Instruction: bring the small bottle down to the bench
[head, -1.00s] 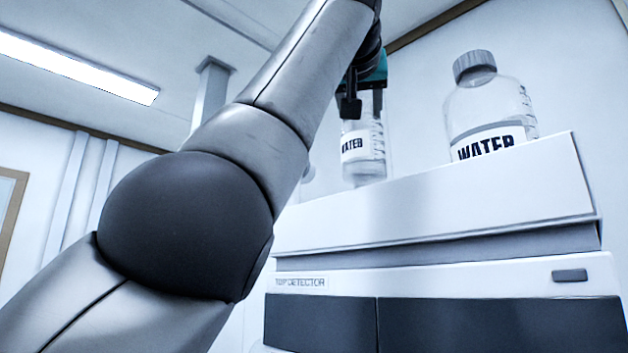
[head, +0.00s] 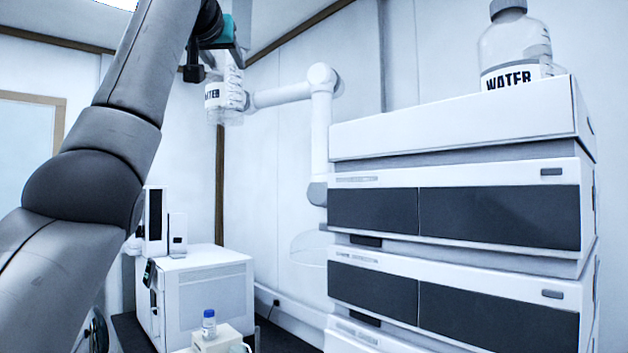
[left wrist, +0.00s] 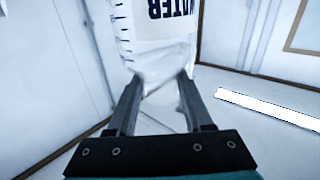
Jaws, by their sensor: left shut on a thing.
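My left gripper (head: 218,62) is shut on the small bottle (head: 226,98), a clear bottle with a white WATER label. It holds the bottle high in the air, left of the instrument stack and clear of its top. In the left wrist view the fingers (left wrist: 160,88) grip the narrow end of the bottle (left wrist: 155,50), and its label appears upside down. The bench surface under the bottle is mostly hidden. My right gripper is not in view.
A larger WATER bottle (head: 515,45) stands on the instrument stack (head: 455,135) at right. A jointed white arm (head: 321,130) shows behind the held bottle. At lower left are a white instrument (head: 205,290) and a blue-capped vial (head: 208,322) on a small box.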

